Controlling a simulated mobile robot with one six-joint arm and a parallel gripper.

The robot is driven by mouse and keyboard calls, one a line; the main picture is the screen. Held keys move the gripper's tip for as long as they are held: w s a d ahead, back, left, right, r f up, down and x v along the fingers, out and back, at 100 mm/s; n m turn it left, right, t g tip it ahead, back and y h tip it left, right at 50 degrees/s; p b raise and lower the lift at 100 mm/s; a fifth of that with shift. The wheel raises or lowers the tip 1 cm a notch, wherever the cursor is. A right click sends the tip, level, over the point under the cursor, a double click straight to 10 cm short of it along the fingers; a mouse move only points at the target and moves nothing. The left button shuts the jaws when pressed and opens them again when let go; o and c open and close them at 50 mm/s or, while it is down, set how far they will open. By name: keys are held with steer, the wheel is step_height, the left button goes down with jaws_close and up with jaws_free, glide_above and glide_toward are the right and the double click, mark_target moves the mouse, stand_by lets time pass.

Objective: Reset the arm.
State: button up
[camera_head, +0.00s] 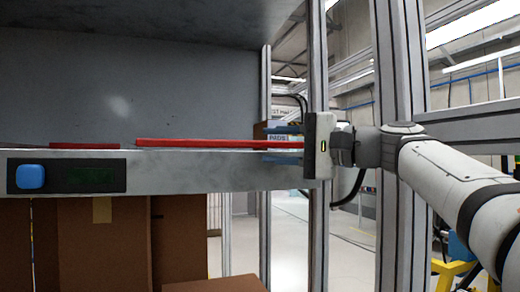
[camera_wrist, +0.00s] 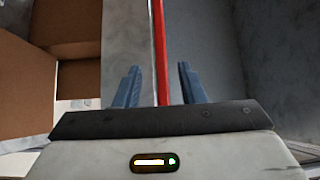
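My gripper (camera_head: 268,144) is at the right end of the grey shelf edge, with its blue fingers pointing left in the head view. In the wrist view my gripper (camera_wrist: 159,70) has its two blue fingers well apart. A long red bar (camera_head: 200,143) lies on the shelf (camera_head: 210,172). The bar (camera_wrist: 161,45) runs between the fingers in the wrist view, with a gap on each side. I cannot tell whether it reaches into the grip depth. My arm comes in from the right.
A second red piece (camera_head: 85,146) lies further left on the shelf. The front edge carries a blue button (camera_head: 30,176) and a dark panel (camera_head: 90,177). Cardboard boxes (camera_head: 100,240) stand below. Metal posts (camera_head: 318,220) rise close to my gripper and arm.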

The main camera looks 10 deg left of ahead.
steer(key=shift+v, duration=1.2)
steer(key=d+f+m+t+h, duration=0.1)
steer(key=d+f+h, duration=0.15)
steer(key=f, duration=0.55)
steer(key=d+f+m+h, duration=0.1)
steer(key=f+h, duration=0.3)
steer(key=f, duration=0.5)
steer(key=s+d+f+n+g+h, duration=0.1)
steer(key=s+d+f+h, duration=0.2)
steer(key=f, duration=0.7)
steer(key=s+d+f+n+h+p, duration=0.1)
steer(key=s+d+f+h, duration=0.3)
steer(key=s+d+f, duration=0.4)
steer(key=s+d+f+n+g+h+p, duration=0.1)
steer(key=s+d+f+h, duration=0.3)
steer(key=f, duration=1)
steer(key=s+d+n, duration=0.1)
steer(key=s+d, duration=0.1)
steer(key=d, duration=0.1)
steer(key=shift+f+g, duration=0.2)
steer(key=shift+g, duration=0.1)
